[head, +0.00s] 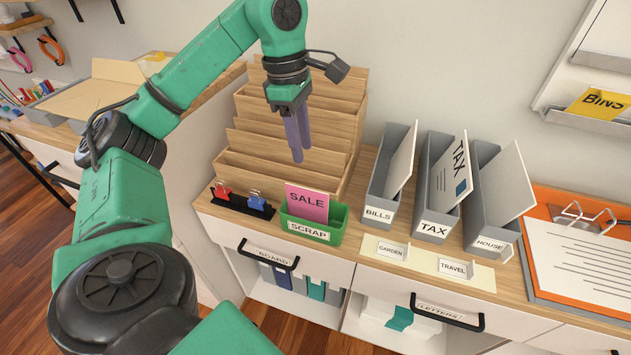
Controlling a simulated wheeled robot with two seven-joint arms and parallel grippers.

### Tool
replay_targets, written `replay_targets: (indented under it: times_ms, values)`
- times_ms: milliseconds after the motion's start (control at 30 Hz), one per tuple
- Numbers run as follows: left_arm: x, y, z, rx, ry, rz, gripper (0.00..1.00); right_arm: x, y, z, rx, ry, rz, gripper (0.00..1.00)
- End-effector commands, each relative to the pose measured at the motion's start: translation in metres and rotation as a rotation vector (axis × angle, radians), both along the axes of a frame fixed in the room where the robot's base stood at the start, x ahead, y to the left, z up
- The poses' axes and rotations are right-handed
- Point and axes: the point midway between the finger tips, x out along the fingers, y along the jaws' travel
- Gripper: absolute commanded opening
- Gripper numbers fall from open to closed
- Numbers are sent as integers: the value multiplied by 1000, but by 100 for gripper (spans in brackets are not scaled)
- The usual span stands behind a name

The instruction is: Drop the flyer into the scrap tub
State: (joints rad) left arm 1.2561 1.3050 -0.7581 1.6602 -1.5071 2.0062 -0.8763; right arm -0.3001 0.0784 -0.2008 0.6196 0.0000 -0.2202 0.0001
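The pink flyer (307,203) marked SALE stands nearly upright in the green scrap tub (309,231), its upper part showing above the rim. Its lower edge is hidden by the tub's front wall. My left gripper (301,154) points down, above and behind the flyer in the picture, in front of the wooden stepped rack. It is apart from the flyer and nothing shows between its fingers. The two purple-grey fingers overlap from this angle, so I cannot tell how far apart they are. My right gripper is not in view.
The stepped rack (262,143) stands behind the tub. A black strip with red and blue clips (257,201) is left of it. Grey BILLS (379,214), TAX and HOUSE files stand to the right. An orange clipboard (541,192) lies at far right.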

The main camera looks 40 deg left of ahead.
Motion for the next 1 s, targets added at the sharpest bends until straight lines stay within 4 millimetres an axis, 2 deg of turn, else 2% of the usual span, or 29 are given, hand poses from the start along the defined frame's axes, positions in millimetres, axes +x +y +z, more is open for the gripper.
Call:
replay_targets:
  times_ms: [33,100,267,1000]
  values:
    - [0,2,31,2,-2,1,39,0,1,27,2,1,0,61]
    - [-1,5,53,2,-1,1,39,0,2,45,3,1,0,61]
    - [-3,8,80,3,0,2,39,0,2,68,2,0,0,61]
    - [-3,9,82,2,2,1,39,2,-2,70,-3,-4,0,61]
